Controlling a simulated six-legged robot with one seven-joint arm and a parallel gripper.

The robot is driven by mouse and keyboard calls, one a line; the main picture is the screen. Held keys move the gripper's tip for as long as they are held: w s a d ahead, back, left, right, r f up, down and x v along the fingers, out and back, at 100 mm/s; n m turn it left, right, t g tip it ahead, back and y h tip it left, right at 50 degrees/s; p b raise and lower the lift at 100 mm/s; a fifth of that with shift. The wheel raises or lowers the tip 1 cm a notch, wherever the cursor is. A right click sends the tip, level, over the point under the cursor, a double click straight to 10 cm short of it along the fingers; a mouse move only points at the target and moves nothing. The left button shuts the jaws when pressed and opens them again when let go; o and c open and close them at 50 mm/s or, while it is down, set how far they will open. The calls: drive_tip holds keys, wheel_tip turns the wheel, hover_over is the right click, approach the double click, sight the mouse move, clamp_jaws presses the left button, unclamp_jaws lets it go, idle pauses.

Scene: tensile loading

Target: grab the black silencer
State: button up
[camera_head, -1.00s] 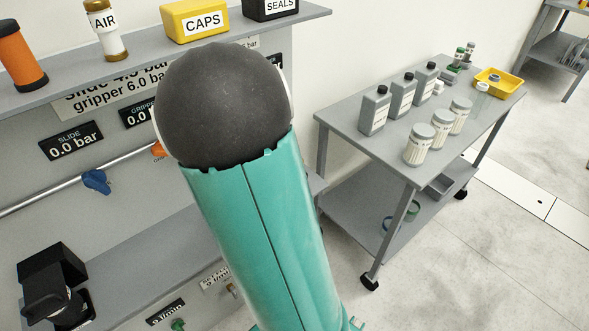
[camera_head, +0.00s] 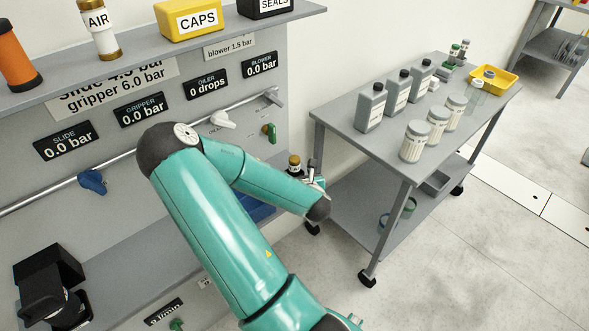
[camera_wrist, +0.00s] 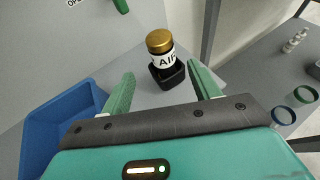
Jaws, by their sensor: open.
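The silencer is beyond the fingertips, and nothing is between the fingers. In the head view my gripper (camera_head: 316,184) is small and partly hidden by my arm.
A blue bin (camera_wrist: 58,122) is left of my gripper. A grey trolley (camera_head: 335,118) with bottles and jars stands to the right. A white AIR cylinder (camera_head: 100,36), a yellow CAPS box (camera_head: 190,18) and an orange cylinder (camera_head: 16,55) are on the upper shelf.

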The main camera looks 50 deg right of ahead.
sight(295, 168)
drive_tip(key=x, duration=1)
drive_tip(key=shift+w+d, duration=0.1)
drive_tip(key=shift+d, duration=0.15)
drive_tip(key=shift+r, duration=0.1)
drive_tip(key=c, duration=1.1)
drive_tip(key=shift+r, duration=0.1)
